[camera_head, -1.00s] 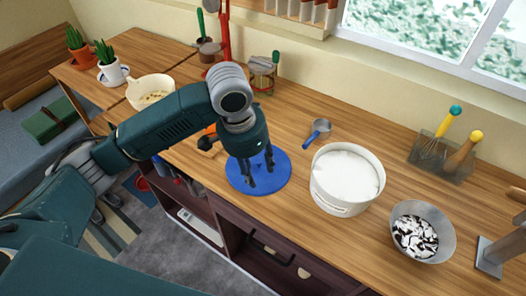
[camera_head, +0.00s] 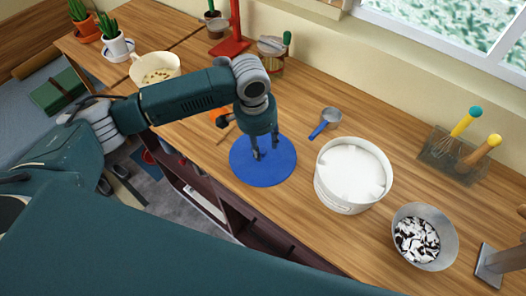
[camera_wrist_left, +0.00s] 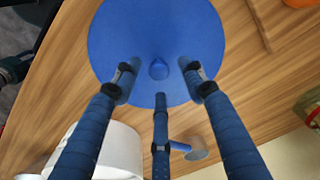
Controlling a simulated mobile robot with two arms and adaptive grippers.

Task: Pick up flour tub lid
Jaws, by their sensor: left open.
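The flour tub lid (camera_head: 270,172) is a flat blue disc lying on the wooden counter, left of the white flour tub (camera_head: 352,176). In the left wrist view the lid (camera_wrist_left: 160,30) shows a small round knob at its middle. My left gripper (camera_head: 264,152) is above the lid, pointing down. Whether the fingertips touch the lid cannot be told. The flour tub is uncovered and full of white flour. My right gripper is not in view.
A measuring scoop with a blue handle (camera_head: 325,122) lies behind the tub. A metal bowl of dark and white pieces (camera_head: 447,240) stands to the right. A glass jar (camera_head: 270,62) and a red stand (camera_head: 232,45) are at the back. The counter's front edge is close to the lid.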

